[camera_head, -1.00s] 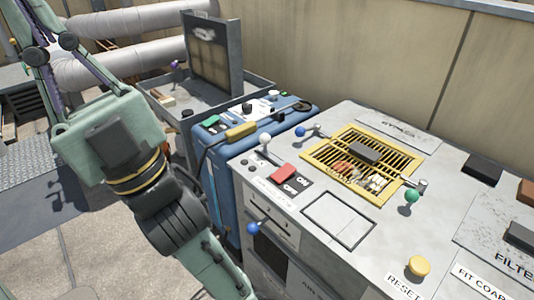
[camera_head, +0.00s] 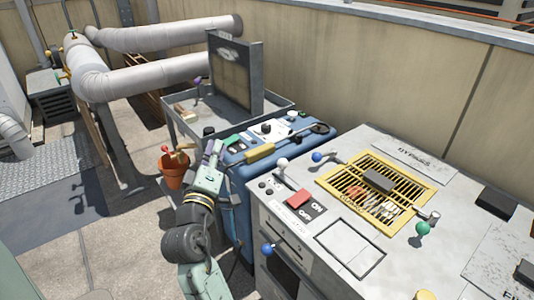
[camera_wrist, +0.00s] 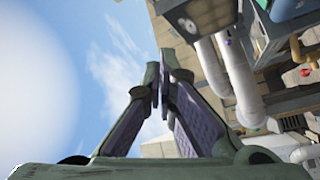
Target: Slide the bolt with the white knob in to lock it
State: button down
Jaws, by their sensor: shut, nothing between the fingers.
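The blue unit (camera_head: 238,185) with a yellow-handled tool (camera_head: 260,152) stands beside the condenser. A red rocker switch (camera_head: 299,199), yellow grille (camera_head: 415,203) and green knob (camera_head: 422,228) are on top. A terracotta pot (camera_head: 173,172) stands left.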

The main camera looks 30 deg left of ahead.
jog(key=w+d+f+h, duration=0.2)
jog(key=d+f+h, duration=0.3)
jog(key=f, duration=0.2)
jog(key=shift+f+n+h+p, duration=0.3)
jog(key=shift+n+p, duration=0.05)
jog(key=shift+n, duration=0.05)
jog(key=shift+w, duration=0.1)
jog(key=w+p, duration=0.1)
jog(key=w, duration=0.2)
jog(key=w+p, duration=0.1)
jog(key=w, duration=0.2)
jog(key=w+d+p, duration=0.1)
jog(key=w+p, duration=0.1)
jog(key=w, duration=0.1)
jog(key=shift+w+d+r, duration=0.1)
jog(key=shift+w+r, duration=0.05)
jog(key=shift+d, duration=0.4)
jog(key=shift+d, duration=0.1)
